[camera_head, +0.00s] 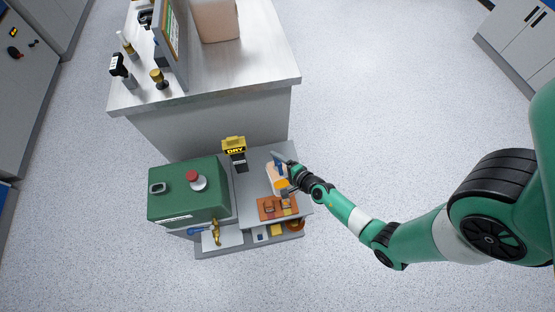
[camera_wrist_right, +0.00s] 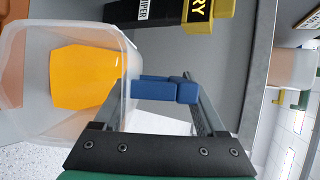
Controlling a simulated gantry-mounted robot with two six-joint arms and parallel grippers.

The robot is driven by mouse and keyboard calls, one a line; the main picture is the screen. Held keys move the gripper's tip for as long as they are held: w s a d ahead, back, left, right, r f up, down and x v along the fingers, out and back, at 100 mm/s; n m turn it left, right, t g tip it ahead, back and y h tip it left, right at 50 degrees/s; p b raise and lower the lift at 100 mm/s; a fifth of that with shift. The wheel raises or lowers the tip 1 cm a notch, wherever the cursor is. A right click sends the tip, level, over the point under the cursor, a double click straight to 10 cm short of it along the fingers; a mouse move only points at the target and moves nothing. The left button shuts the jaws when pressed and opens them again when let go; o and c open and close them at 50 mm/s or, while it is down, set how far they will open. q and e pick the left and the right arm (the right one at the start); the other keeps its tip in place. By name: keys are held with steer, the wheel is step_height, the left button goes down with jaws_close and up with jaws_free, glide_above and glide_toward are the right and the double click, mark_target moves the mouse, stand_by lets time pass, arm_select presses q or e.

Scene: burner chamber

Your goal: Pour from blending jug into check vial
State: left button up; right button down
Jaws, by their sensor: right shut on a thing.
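The blending jug is a translucent container (camera_wrist_right: 20,125) with orange liquid (camera_wrist_right: 85,75) and a blue handle (camera_wrist_right: 178,90). In the right wrist view, the handle sits between my right gripper's fingers (camera_wrist_right: 160,92), and the jug body is at the left. In the head view, the jug (camera_head: 272,172) is over the grey work surface, partly covered by my right gripper (camera_head: 283,173), which is shut on it. An orange-brown rack (camera_head: 265,211) with small dark items lies just below the jug. I cannot make out the check vial for certain. My left gripper is not in view.
A green machine (camera_head: 170,205) with a red-topped knob (camera_head: 196,180) stands left of the jug. A metal counter (camera_head: 250,60) stands further back. A lower shelf below the rack holds small items.

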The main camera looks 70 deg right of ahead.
steer(key=shift+s+a+b, duration=0.15)
steer(key=shift+b, duration=0.6)
stand_by(1.7)
